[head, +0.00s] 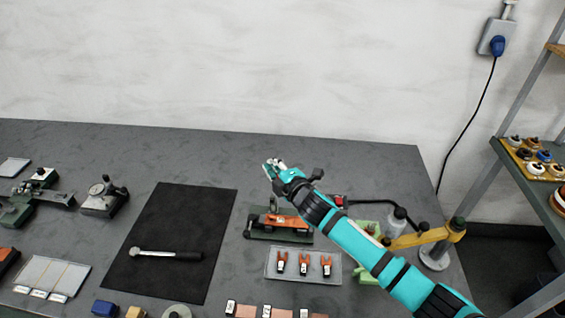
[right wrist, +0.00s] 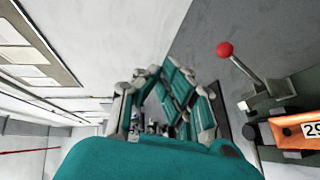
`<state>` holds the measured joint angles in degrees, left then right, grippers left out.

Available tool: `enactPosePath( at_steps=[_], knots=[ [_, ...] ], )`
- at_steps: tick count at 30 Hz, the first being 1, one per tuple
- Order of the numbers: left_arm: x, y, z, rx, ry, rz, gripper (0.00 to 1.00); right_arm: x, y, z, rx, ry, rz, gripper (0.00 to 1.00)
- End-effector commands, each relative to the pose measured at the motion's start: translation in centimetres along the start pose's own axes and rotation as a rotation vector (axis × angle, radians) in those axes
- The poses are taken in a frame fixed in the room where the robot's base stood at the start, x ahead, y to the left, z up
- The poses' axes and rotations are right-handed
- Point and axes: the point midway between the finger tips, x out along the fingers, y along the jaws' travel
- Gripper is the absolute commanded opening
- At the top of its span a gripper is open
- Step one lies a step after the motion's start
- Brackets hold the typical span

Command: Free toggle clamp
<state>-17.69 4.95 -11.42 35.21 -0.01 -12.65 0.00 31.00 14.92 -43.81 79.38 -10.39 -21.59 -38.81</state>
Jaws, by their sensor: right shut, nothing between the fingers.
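My right gripper (head: 273,168) is above the workbench, behind and over the orange device, with its fingers shut and empty. It also shows in the right wrist view (right wrist: 165,100), where its teal fingers fold together. The toggle clamp (right wrist: 268,92) is at the right of that view, with a lever ending in a red ball (right wrist: 225,49) and an orange block (right wrist: 297,129) with a white number label beside it. The gripper is apart from the clamp. My left gripper is out of view.
A black mat (head: 170,275) with a torque wrench (head: 165,254) lies left of the clamp. A yellow-armed stand (head: 430,237) and a bottle (head: 397,220) are to the right. The bench's back middle is clear.

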Motion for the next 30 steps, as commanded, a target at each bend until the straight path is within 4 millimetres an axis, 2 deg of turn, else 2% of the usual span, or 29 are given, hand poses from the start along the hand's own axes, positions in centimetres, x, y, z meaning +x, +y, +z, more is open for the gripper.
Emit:
enactPosePath(
  at_steps=[5,12,15,23,30],
  knots=[
    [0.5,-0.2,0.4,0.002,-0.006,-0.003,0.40,-2.8,1.8,0.6,-0.004,-0.002,0.002,0.00],
    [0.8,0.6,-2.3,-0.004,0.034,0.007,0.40,-5.0,3.2,0.8,0.000,-0.001,0.000,0.00],
    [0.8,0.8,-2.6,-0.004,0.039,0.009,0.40,-5.3,3.4,0.8,0.000,-0.001,-0.001,0.00],
    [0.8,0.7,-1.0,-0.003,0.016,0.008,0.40,-5.4,3.5,0.9,0.000,-0.002,-0.001,0.00],
    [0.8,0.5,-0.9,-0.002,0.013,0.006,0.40,-5.4,3.5,0.8,0.000,-0.002,0.000,0.00]
  ],
)
